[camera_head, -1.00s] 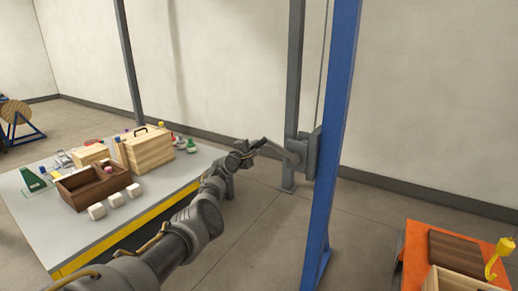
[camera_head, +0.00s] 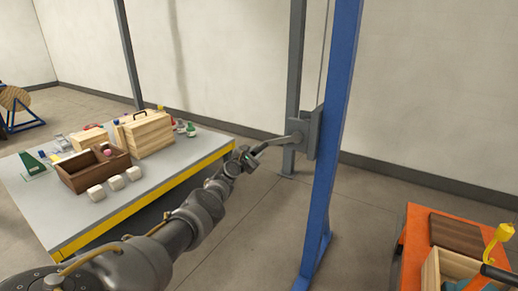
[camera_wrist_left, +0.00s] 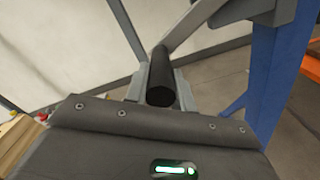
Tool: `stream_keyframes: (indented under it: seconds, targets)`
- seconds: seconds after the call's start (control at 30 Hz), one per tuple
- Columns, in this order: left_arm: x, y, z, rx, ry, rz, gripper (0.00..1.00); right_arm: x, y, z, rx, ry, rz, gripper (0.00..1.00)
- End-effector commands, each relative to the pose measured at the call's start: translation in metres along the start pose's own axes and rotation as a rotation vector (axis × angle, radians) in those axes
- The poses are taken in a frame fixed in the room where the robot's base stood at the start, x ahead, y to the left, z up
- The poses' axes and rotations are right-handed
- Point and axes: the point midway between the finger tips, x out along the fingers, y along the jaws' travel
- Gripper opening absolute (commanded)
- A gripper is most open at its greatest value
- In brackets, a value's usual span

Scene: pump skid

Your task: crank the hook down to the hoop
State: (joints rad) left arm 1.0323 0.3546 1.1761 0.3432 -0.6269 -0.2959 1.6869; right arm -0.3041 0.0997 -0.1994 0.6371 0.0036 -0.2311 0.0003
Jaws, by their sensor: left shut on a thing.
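My left gripper (camera_head: 247,158) is shut on the crank handle (camera_head: 258,150), left of the blue post. The grey crank arm (camera_head: 278,141) slopes from the handle up to its hub on the grey winch plate (camera_head: 314,132). In the left wrist view the black handle (camera_wrist_left: 160,72) stands between my fingers, and the crank arm (camera_wrist_left: 198,22) crosses above it. The yellow hook (camera_head: 497,242) hangs at the far right, over an open wooden crate (camera_head: 432,272). I cannot make out a hoop clearly. My right gripper does not show.
A blue post (camera_head: 328,170) and a grey post (camera_head: 295,75) flank the winch. The left table (camera_head: 95,222) holds boxes, white blocks and small items. An orange table (camera_head: 412,240) at the right carries the crate and a brown board (camera_head: 458,231). Floor between is clear.

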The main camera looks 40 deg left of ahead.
Motion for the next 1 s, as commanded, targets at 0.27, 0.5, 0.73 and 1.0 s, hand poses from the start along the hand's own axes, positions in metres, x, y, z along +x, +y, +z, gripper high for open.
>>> stream_keyframes:
  seconds: [0.27, 0.5, 0.73, 1.0]
  targets:
    - [-0.0015, -0.0093, -0.0062, 0.002, 0.002, -0.003, 0.00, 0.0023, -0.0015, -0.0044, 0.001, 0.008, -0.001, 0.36]
    - [-0.0013, -0.0104, -0.0060, 0.003, 0.001, -0.003, 0.00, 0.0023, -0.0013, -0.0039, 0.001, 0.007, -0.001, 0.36]
    - [-0.0010, -0.0105, -0.0055, 0.003, 0.001, -0.004, 0.32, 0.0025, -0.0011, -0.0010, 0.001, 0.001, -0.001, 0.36]
    - [-0.0025, -0.0073, -0.0071, 0.003, 0.003, 0.001, 0.47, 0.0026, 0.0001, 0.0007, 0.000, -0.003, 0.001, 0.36]
